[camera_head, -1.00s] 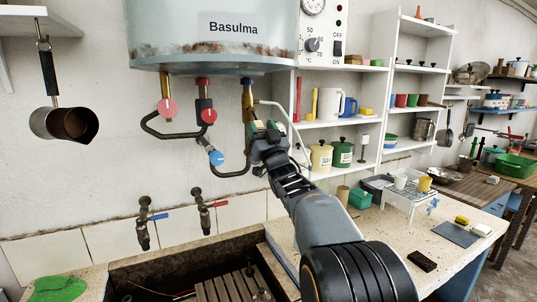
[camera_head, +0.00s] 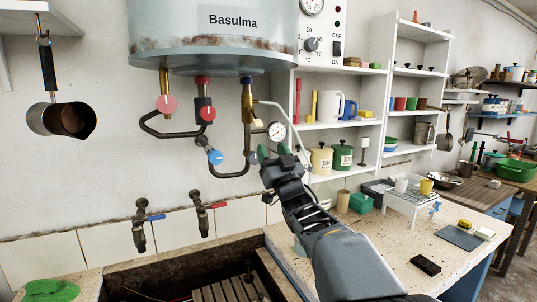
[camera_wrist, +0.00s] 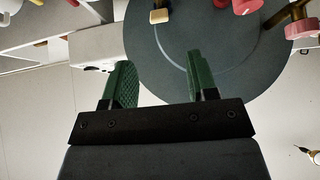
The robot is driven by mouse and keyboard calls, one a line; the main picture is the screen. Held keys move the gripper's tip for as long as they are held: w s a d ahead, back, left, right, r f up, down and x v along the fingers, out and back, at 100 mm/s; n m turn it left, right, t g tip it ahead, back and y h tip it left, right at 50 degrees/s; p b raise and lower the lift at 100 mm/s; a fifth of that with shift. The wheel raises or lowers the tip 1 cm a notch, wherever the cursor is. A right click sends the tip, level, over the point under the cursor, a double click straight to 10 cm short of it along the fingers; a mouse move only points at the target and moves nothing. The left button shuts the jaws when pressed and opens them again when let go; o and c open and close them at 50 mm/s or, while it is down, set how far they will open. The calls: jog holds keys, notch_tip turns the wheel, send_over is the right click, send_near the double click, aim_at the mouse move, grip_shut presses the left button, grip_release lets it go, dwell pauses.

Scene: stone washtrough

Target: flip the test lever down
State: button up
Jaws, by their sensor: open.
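A small cream tab (camera_head: 257,123), which looks like the test lever, sits beside the brass fitting (camera_head: 247,98) on the right-hand pipe under the water heater (camera_head: 210,40). It is too small to tell whether it points up or down. A cream block (camera_wrist: 160,15) at the top of the wrist view may be the same tab. My gripper (camera_head: 272,152) is open and empty, below and slightly right of the tab, apart from it in the head view. Its green fingers (camera_wrist: 160,75) stand spread against the heater's round dark underside (camera_wrist: 185,45) in the wrist view.
A round pressure gauge (camera_head: 277,131) sits just above my gripper. A blue valve knob (camera_head: 215,157) is to its left, and red knobs (camera_head: 166,105) hang further left. Shelves (camera_head: 345,122) with jars stand at right. The stone trough (camera_head: 190,270) lies below.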

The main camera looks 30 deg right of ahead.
jog(key=w+d+f+m+g+h, duration=0.1)
jog(key=d+f+m+g+h, duration=0.1)
jog(key=f+g, duration=0.3)
jog(key=w+d+f+m+g+h, duration=0.1)
jog(key=d+f+g+h, duration=0.15)
jog(key=f, duration=0.55)
jog(key=s+a+f+g+y+p, duration=0.2)
jog(key=s+a+f+g, duration=0.4)
jog(key=s+f+g, duration=0.45)
jog(key=s+a+f+n+g+y+p, duration=0.1)
jog(key=s+a+g+p, duration=0.1)
jog(key=s+a, duration=0.4)
jog(key=s+a+f+n+g+y+p, duration=0.1)
jog(key=s+a+f+n+p, duration=0.1)
jog(key=s+a, duration=0.4)
jog(key=s, duration=0.2)
jog(key=shift+s+f+g+y, duration=0.3)
jog(key=shift+g+y, duration=0.05)
jog(key=shift+g, duration=0.05)
